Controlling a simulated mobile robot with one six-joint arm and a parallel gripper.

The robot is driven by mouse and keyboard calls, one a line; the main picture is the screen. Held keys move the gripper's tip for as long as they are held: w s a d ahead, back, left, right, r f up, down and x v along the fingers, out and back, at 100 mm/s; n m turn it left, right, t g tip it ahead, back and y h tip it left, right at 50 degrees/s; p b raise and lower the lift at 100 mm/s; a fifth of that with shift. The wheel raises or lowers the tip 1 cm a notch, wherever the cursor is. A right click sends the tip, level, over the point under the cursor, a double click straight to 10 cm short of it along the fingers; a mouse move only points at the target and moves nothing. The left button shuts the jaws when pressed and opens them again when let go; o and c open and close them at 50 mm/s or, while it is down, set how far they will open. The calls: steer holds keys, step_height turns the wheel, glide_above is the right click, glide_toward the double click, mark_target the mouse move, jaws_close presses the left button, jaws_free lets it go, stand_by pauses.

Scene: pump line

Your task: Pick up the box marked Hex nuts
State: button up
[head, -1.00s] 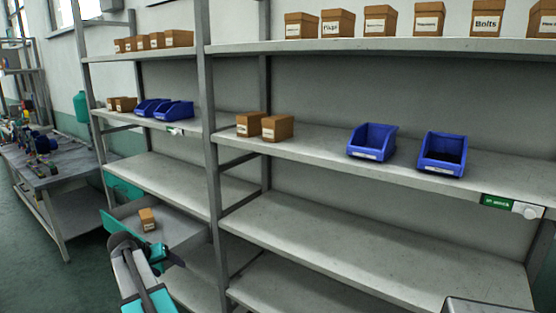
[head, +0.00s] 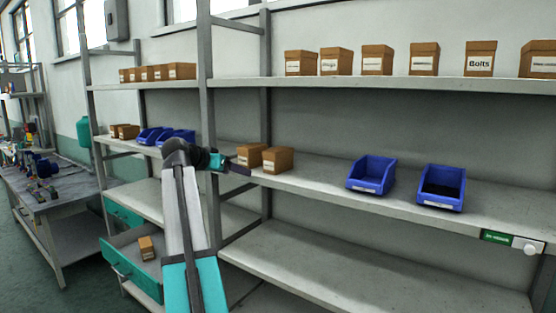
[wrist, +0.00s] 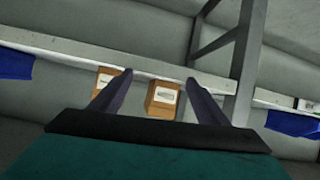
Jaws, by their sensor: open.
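No label that I can read says Hex nuts. Two small cardboard boxes, a left one (head: 250,155) and a right one (head: 278,160), stand on the middle shelf; their labels are too small to read. My gripper (head: 236,168) is raised to shelf height, just left of and in front of them. In the wrist view my gripper (wrist: 160,80) is open and empty. One box (wrist: 162,103) shows between its fingers, and another box (wrist: 106,80) is partly covered by the left finger. Another box (head: 146,248) lies in the open drawer, label unreadable.
Several boxes line the top shelf, one labelled Bolts (head: 480,58). Two blue bins (head: 371,174) (head: 441,187) stand right on the middle shelf (head: 325,185). An upright post (head: 208,130) stands left of the box pair. The teal-fronted drawer (head: 130,275) is open. The lower shelf (head: 330,265) is bare.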

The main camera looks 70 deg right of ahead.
mark_target(275, 150)
steer(key=s+d+r+m+g, duration=0.1)
steer(key=s+d+r+m, duration=0.1)
steer(key=s+r, duration=0.7)
steer(key=shift+s+g+h+p, duration=0.2)
steer(key=shift+g+h+p, duration=0.1)
steer(key=shift+p, duration=0.05)
steer(key=shift+d, duration=0.2)
steer(key=p+x, duration=0.2)
steer(key=x, duration=0.6)
steer(key=shift+d+f, duration=0.15)
steer(key=shift+f, duration=0.05)
steer(key=shift+p+x, duration=1.35)
steer(key=shift+x, duration=1.25)
steer(key=c, duration=1.3)
